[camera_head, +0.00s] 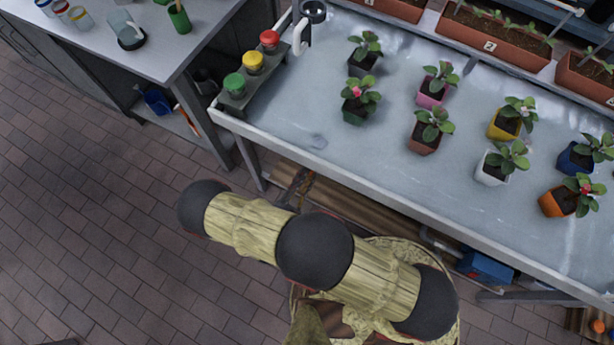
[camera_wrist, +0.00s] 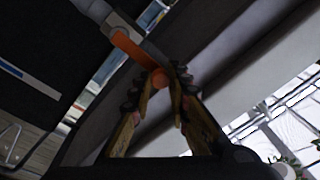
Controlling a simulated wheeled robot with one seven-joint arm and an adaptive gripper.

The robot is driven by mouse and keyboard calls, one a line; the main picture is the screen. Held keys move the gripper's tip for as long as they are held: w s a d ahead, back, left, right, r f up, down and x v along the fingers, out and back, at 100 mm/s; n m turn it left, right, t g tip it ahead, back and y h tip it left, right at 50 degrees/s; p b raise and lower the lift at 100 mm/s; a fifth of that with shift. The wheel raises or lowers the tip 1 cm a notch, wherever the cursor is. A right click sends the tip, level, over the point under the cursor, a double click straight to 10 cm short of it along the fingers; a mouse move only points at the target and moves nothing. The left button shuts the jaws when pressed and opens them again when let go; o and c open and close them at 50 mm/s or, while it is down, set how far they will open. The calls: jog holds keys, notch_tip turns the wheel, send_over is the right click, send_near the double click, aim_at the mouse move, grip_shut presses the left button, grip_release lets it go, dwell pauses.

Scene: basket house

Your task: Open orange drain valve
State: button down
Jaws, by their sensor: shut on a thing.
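The orange drain valve (camera_wrist: 130,48) shows in the wrist view as an orange lever running from a grey pipe (camera_wrist: 108,16) down to the right. The lever's rounded end sits between the fingertips of my gripper (camera_wrist: 168,76), which is shut on it. In the head view my gripper (camera_head: 300,185) is low beside the front edge of the metal plant table (camera_head: 260,140), partly in the shade under it. My arm covers much of that area, and the valve cannot be made out clearly there.
Small potted plants (camera_head: 428,125) stand on the table. Red, yellow and green buttons (camera_head: 253,62) sit at its left end. A grey workbench (camera_head: 130,45) with jars is at upper left. A blue box (camera_head: 485,267) is below the table at right. The brick floor (camera_head: 90,220) at left is clear.

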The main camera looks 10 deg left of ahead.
jog(key=shift+a, duration=0.15)
jog(key=c, duration=1.7)
grip_release()
